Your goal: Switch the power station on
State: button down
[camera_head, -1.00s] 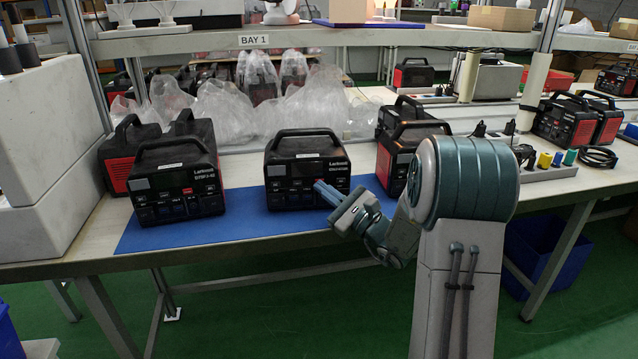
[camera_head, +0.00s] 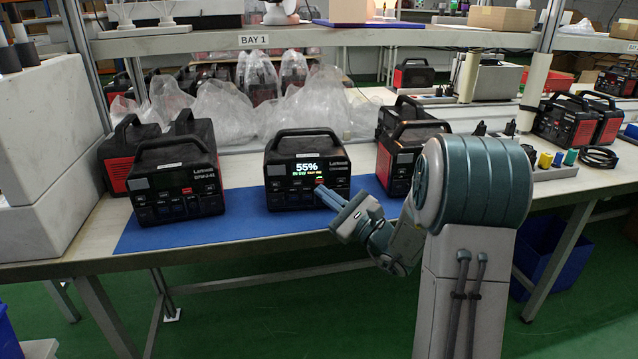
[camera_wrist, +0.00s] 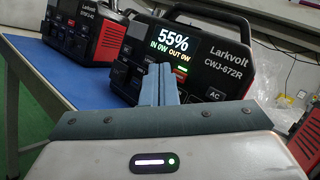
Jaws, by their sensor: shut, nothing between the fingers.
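The power station (camera_head: 304,172) in the middle of the blue mat is black with a top handle. Its screen is lit and reads 55%; in the wrist view the same power station (camera_wrist: 222,60) reads IN 0W, OUT 0W beside the label Larkvolt CWJ-672R. A small green light glows below the screen. My gripper (camera_head: 330,197) is shut and empty, in front of the lower right of its front face. In the wrist view the shut fingers (camera_wrist: 165,82) cover part of the panel; whether they touch it I cannot tell.
Another power station (camera_head: 175,182) with a dark screen stands to the left on the blue mat (camera_head: 235,221). More stand right (camera_head: 400,160), close to my arm. Plastic-wrapped items lie behind. The mat's front strip is clear.

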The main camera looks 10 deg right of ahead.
jog(key=s, duration=0.5)
jog(key=shift+s+a+b, duration=0.2)
jog(key=shift+a+b, duration=0.05)
jog(key=shift+b, duration=0.05)
jog(key=s+a+r+n+g+p, duration=0.4)
jog(key=s+a+n+g+p, duration=0.2)
jog(key=s+a+g, duration=0.15)
jog(key=s+a+r+n+g+p, duration=0.4)
jog(key=s+a+n+g+p, duration=0.25)
jog(key=s+g, duration=0.2)
jog(key=s+d+r+n+h+p, duration=0.3)
jog(key=s+d+n+h+p, duration=0.2)
jog(key=s+n+h+p, duration=0.15)
jog(key=s+d+r+n+t+h+p, duration=0.1)
jog(key=d+r+n+h+p, duration=0.2)
jog(key=d+r+h+p, duration=0.3)
jog(key=shift+s+d+r+n+t, duration=0.35)
jog(key=shift+d+r+n+t, duration=0.05)
jog(key=shift+d, duration=0.7)
